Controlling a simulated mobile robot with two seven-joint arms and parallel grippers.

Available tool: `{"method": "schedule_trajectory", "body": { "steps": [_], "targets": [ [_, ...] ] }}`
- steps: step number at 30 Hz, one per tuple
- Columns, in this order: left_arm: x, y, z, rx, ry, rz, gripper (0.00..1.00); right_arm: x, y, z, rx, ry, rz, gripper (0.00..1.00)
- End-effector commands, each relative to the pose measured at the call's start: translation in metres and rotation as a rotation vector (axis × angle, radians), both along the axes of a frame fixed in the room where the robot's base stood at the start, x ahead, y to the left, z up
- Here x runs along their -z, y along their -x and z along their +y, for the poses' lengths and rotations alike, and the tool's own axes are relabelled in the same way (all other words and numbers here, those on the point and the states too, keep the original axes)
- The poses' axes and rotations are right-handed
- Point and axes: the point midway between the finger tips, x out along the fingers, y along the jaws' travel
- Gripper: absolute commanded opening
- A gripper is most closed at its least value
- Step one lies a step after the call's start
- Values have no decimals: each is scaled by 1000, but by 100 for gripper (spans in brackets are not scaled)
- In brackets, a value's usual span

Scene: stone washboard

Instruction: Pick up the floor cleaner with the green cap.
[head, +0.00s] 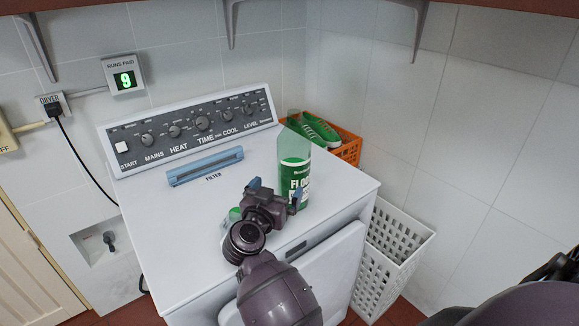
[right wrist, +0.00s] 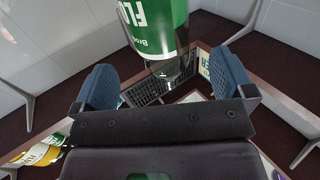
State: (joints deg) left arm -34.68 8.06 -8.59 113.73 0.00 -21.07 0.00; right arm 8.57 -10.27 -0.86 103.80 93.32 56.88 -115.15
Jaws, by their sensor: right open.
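A bottle (head: 295,178) with a green label reading "FLO" and a clear greenish upper part stands upright on the white dryer. Its cap colour is not clear. The bottle also fills the top middle of the right wrist view (right wrist: 155,25), label upside down. My right gripper (head: 276,190) is open and empty just in front of it. In the wrist view its blue fingers (right wrist: 165,85) lie either side of the bottle's line; I cannot tell whether the bottle is between the tips. A second green and white item (head: 233,214) is partly hidden behind my right arm. My left gripper is not in view.
The dryer top (head: 190,215) is clear at left. A control panel (head: 195,128) and blue filter handle (head: 205,167) lie behind. An orange basket (head: 348,149) with green shoes (head: 318,129) and a white basket (head: 390,240) stand right. In the wrist view, labelled containers (right wrist: 38,150) show lower left.

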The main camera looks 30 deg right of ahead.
Motion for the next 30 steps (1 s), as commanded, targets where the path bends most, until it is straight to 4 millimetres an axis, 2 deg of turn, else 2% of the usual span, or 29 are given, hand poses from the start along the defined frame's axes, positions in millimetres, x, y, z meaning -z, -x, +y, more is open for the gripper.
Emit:
{"method": "schedule_trajectory", "body": {
  "steps": [5,13,22,30],
  "targets": [
    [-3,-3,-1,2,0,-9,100,1,-6,-7,8,-8,16,100],
    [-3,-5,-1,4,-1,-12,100,1,-27,-36,7,-5,14,100],
    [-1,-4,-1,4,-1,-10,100,2,-39,-54,7,-6,13,100],
    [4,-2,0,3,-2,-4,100,5,-59,-83,5,-6,13,100]
  ]
}}
